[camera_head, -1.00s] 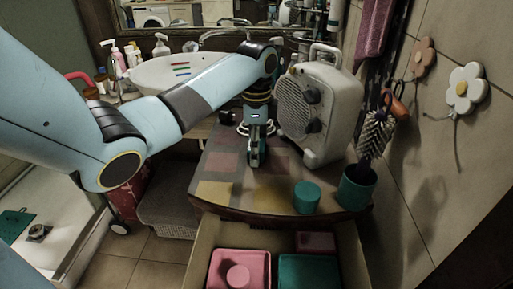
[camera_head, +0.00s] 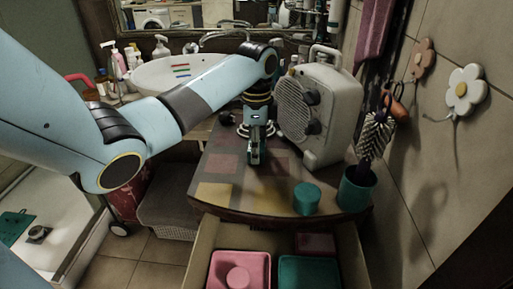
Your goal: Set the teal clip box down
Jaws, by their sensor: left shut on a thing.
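My left gripper (camera_head: 257,146) points down over the top of the small cabinet (camera_head: 232,170), just left of the heater. It is shut on a small teal-green thing, the teal clip box (camera_head: 255,155), which is mostly hidden by the fingers. The box is at or very close to the cabinet top; I cannot tell whether it touches. My right gripper is not in view.
A beige heater (camera_head: 318,110) stands right beside the gripper. A teal round pot (camera_head: 307,198) and a teal brush holder (camera_head: 356,190) stand at the front right. The open drawer below holds a pink tray (camera_head: 222,268) and a teal tray (camera_head: 308,272). The cabinet's front left is clear.

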